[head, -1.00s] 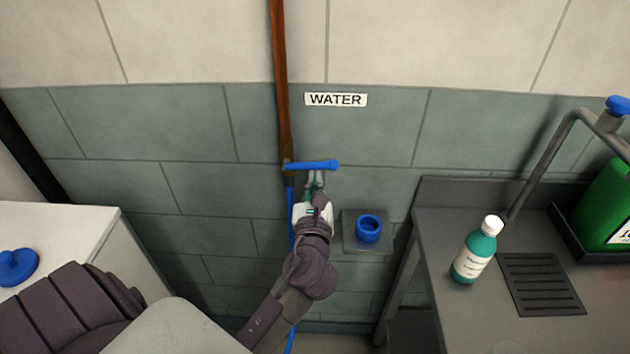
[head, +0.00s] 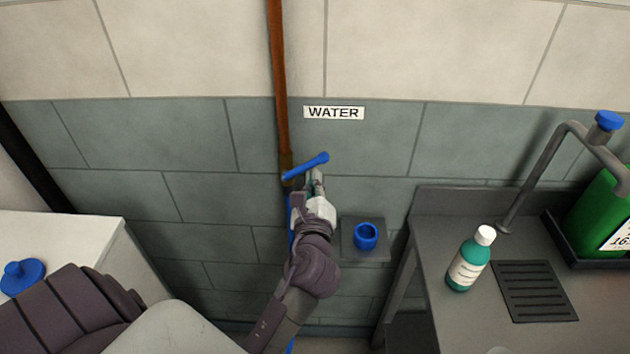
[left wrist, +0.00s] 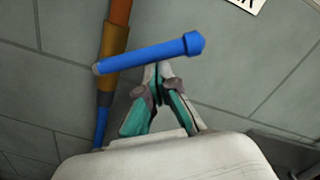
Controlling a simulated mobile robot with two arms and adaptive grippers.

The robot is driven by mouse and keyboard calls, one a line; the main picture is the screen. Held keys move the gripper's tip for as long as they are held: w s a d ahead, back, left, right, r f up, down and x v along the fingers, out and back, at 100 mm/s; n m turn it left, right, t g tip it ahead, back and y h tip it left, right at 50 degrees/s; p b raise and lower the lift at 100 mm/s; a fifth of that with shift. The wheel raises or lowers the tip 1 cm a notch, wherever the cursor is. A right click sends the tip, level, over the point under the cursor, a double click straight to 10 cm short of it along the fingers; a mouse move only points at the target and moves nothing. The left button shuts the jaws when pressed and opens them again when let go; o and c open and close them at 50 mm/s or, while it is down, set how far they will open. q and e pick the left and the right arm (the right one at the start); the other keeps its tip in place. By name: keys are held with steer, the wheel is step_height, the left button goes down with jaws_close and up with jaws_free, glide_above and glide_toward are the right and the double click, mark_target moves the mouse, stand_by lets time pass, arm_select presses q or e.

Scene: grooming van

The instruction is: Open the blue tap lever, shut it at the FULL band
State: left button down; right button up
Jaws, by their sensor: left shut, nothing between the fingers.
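The blue tap lever (head: 306,166) sits at the lower end of the copper pipe (head: 279,82), tilted with its free end on the right raised. In the left wrist view the lever (left wrist: 150,53) crosses the picture, its knobbed end at upper right. My left gripper (head: 316,176) is just below the lever near its free end. In the left wrist view its fingertips (left wrist: 157,68) are together at the lever's underside; touching or just apart is hard to tell. A blue hose (head: 290,215) runs down from the tap. No FULL band shows. My right gripper is not seen.
A WATER label (head: 334,113) is on the wall above. A blue cup-like fitting (head: 366,236) sits on a grey wall bracket right of my gripper. A grey counter (head: 450,225) at right holds a teal bottle (head: 469,259) and a green container (head: 600,219). A white cabinet (head: 70,232) stands left.

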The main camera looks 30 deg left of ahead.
arm_select(q)
steer(key=shift+s+a+r+n+p, duration=0.1)
steer(key=shift+r+n+p, duration=0.15)
steer(key=shift+n, duration=0.35)
steer(key=shift+s+a+r+n+p, duration=0.1)
steer(key=shift+r+n, duration=0.25)
steer(key=shift+n, duration=0.25)
